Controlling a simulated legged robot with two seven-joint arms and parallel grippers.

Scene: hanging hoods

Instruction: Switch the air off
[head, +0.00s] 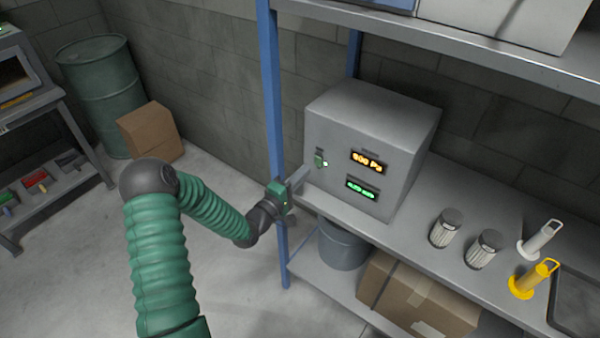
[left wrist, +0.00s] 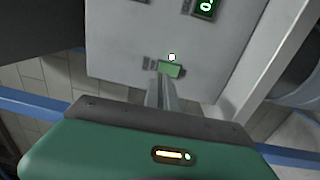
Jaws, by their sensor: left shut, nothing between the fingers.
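A grey control box (head: 345,125) stands on the shelf, with an orange display (head: 367,161) and a green display (head: 361,190) on its front. A small green switch (head: 319,161) with a lit white dot beside it is at the left of that front. My left gripper (head: 304,174) is shut and empty, just in front of the switch and a little below it. In the left wrist view the shut fingers (left wrist: 161,90) point at the green switch (left wrist: 170,69), with the tips at or very close to it; I cannot tell if they touch. My right gripper is out of view.
A blue shelf post (head: 273,100) rises beside my left gripper. Two grey-white canisters (head: 446,228), a white-handled tool (head: 540,239) and a yellow one (head: 533,279) stand on the shelf to the right. A cardboard box (head: 418,295) and a grey bucket (head: 342,246) are below.

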